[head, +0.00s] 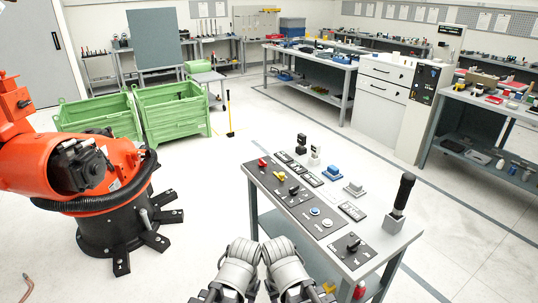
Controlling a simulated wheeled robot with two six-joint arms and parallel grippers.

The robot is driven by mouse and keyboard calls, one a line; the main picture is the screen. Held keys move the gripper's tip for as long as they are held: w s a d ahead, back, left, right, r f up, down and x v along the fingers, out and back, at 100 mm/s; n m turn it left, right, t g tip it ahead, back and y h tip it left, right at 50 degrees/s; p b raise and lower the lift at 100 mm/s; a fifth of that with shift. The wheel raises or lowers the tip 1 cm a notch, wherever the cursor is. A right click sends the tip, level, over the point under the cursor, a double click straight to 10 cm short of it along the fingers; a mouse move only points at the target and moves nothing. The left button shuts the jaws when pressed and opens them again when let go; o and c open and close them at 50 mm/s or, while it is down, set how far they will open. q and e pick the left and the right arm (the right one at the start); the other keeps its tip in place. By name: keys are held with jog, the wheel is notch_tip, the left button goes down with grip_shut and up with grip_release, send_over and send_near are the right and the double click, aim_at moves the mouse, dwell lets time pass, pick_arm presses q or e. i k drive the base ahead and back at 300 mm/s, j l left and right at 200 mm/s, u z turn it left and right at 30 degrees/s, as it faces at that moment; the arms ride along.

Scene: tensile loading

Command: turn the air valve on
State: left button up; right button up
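A control table (375,268) stands in front of me, slightly right. Its top carries a dark panel (302,205) with small knobs and buttons, and a black rotary knob (354,242) on its own plate at the near end. A small yellow part (328,288) and a red part (359,290) show low at the table's near side, partly cut off or hidden. I cannot tell which of these is the air valve. Grey rounded links of my two arms stand close together at the bottom centre, left of the table. I see no gripper fingers.
A tall black-handled lever (402,195) rises from the table's right corner. An orange robot arm (110,165) on a black base stands at left. Green bins (173,112) and workbenches (310,72) are farther back. The floor right of the table is clear.

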aim_at(261, 163)
jog(key=i+z, duration=0.15)
jog(key=z, duration=0.25)
jog(key=i+j+z, duration=0.15)
jog(key=z, duration=0.2)
jog(key=i+j+z, duration=0.4)
jog(key=j, duration=0.3)
jog(key=i+j+z, duration=0.15)
jog(key=i+j, duration=0.35)
jog(key=j, duration=0.2)
jog(key=i+j, duration=0.15)
jog(key=j, duration=0.15)
jog(key=i+j, duration=0.15)
jog(key=j, duration=0.2)
jog(key=i+j, duration=0.15)
jog(key=j, duration=0.15)
jog(key=z, duration=0.05)
